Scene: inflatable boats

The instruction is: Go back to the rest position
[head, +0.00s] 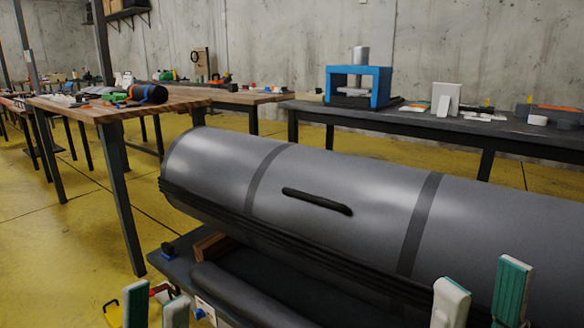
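My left gripper (156,304) is at the bottom left edge of the head view. Its two pale, green-padded fingers stand apart with no object seen held between them. My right gripper (481,292) is at the bottom right, in front of the large grey boat tube (370,215). Its two white and green fingers stand apart, and the gap between them shows only the grey tube behind. The lower parts of both grippers are cut off by the frame edge.
The tube, with a black handle (317,201), lies across a dark low table (180,265) close in front. Behind stand a wooden table (90,109) with tools and a dark bench (420,122) with a blue press (357,86). Yellow floor (60,240) is open at the left.

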